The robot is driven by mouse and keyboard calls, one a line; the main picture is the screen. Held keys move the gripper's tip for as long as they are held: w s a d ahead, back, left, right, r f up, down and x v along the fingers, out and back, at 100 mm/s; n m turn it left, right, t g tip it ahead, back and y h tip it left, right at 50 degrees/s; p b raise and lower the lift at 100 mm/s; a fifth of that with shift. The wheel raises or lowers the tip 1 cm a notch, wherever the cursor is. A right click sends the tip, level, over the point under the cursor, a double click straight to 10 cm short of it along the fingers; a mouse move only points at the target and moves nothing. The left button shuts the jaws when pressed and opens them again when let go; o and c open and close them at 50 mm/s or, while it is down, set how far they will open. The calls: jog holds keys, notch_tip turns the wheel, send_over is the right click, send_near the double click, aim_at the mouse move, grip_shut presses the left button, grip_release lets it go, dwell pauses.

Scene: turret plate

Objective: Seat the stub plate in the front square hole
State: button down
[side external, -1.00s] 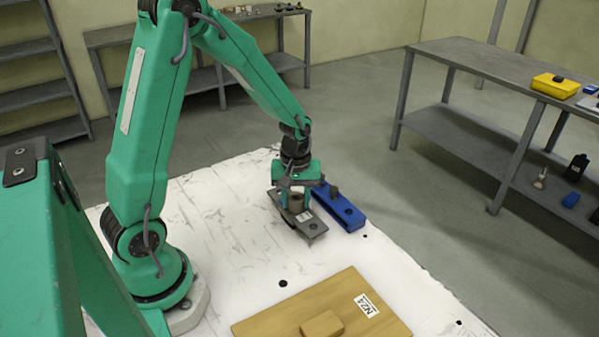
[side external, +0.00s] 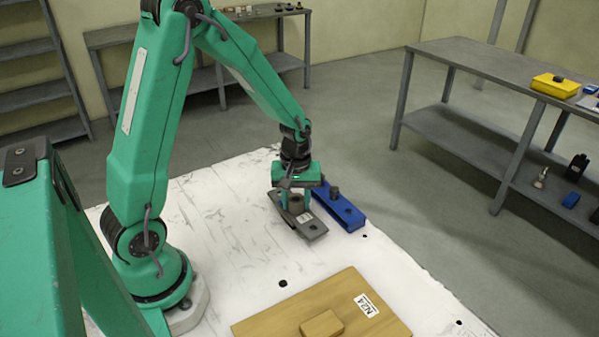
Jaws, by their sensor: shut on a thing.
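A grey plate (side external: 311,229) with a short brownish stub (side external: 296,203) standing on it is under my gripper (side external: 295,201), near the far right part of the white table. My gripper points down, and its fingers are shut on the stub. The plate has a pale label and a dark hole towards its near end. Whether the plate rests on the table or hangs just above it cannot be told. A blue bar (side external: 341,211) lies close to its right, with a dark post (side external: 334,192) and a dark round hole. I cannot make out a square hole.
A wooden board (side external: 376,323) with an N24-like label and a raised wooden block (side external: 322,326) lies at the front. The white table (side external: 230,230) is clear between my base and the plate. A grey bench (side external: 480,65) stands beyond on the right.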

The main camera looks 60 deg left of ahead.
jog(key=shift+f, duration=0.85)
dwell(1.6)
jog(key=c, duration=0.5)
grip_release()
jog(key=shift+r, duration=0.1)
jog(key=shift+r, duration=3.4)
